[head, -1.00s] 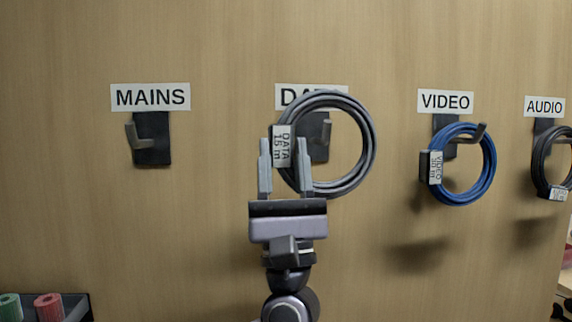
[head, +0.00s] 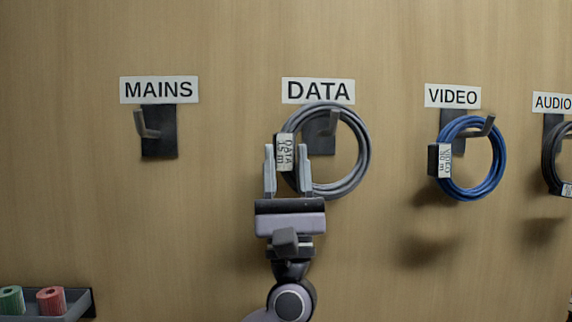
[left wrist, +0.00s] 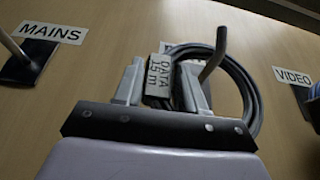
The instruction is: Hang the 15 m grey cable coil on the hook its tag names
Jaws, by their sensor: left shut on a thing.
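The grey cable coil (head: 362,151) has a tag (head: 285,152) reading "DATA 15 m". My left gripper (head: 287,165) is shut on the coil at its tag and holds it upright before the wall. The DATA hook (head: 333,122) shows through the coil's opening, under the DATA sign (head: 318,91). In the left wrist view the coil (left wrist: 240,85) is in the jaws and the hook's prong (left wrist: 217,55) stands in front of part of its ring. I cannot tell whether the coil rests on the hook. My right gripper is not in view.
The MAINS hook (head: 147,128) at left is empty. A blue coil (head: 497,160) hangs under VIDEO, and a dark coil (head: 551,160) under AUDIO at the right edge. A grey tray (head: 78,303) with green and red rolls sits at lower left.

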